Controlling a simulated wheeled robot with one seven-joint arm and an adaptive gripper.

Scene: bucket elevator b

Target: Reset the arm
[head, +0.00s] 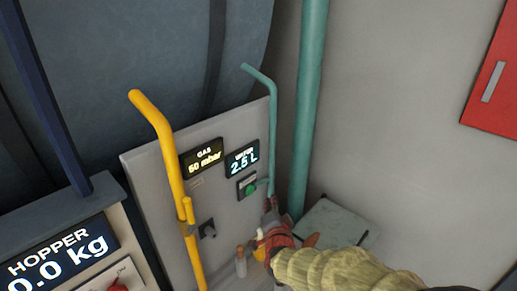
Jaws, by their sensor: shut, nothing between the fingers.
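My arm, in a yellowish ribbed sleeve, reaches in from the bottom right of the head view. It ends in my gripper (269,205), which is small and partly dark in the picture. The gripper is shut with nothing seen in it. It is just below and right of a small box with a green button (249,187) on the grey panel (150,165). I cannot tell whether it touches the panel or the thin teal pipe (273,130) there.
A yellow pipe (166,150) with a handle stands left, beside gas and water displays (242,160). A hopper display (62,258) with a red button is at lower left. A thick teal pipe (308,100) and a grey-green box (332,222) are close right of the gripper. A red cabinet (492,90) hangs upper right.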

